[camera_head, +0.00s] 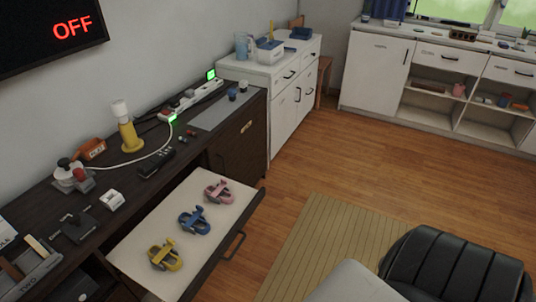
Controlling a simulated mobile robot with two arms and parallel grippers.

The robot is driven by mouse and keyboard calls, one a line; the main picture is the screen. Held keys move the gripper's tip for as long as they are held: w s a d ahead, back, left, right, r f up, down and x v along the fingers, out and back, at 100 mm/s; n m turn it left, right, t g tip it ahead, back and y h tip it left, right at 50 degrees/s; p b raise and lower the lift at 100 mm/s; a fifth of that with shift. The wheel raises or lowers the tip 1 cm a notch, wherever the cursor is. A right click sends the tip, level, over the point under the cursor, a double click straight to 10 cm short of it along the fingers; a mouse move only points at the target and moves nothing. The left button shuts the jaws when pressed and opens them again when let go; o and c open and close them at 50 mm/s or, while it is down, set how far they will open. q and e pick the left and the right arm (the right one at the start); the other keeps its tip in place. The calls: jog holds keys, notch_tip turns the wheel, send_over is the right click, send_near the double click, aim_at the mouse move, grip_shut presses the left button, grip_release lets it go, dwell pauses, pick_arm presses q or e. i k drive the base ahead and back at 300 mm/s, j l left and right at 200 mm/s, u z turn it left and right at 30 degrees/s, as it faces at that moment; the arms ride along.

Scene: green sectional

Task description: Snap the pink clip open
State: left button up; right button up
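The pink clip (218,191) lies on the white inner surface of a pulled-out drawer (143,239), at the far end of a row of clips. A blue clip (194,221) lies in the middle and a yellow clip (164,255) lies nearest. The clips are apart from each other. The pink clip is too small for me to tell whether its jaws are open or shut. Neither of my grippers shows in the head view, and nothing touches the clips.
The dark desk (102,180) above the drawer holds a yellow lamp (131,137), a power strip (190,100), a joystick box (73,176) and small items. A wall screen (53,31) reads OFF. A black padded seat (452,267) stands at lower right. The wood floor (320,150) beyond the drawer is clear.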

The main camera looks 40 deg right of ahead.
aim_at(223, 182)
jog(key=z, duration=0.9)
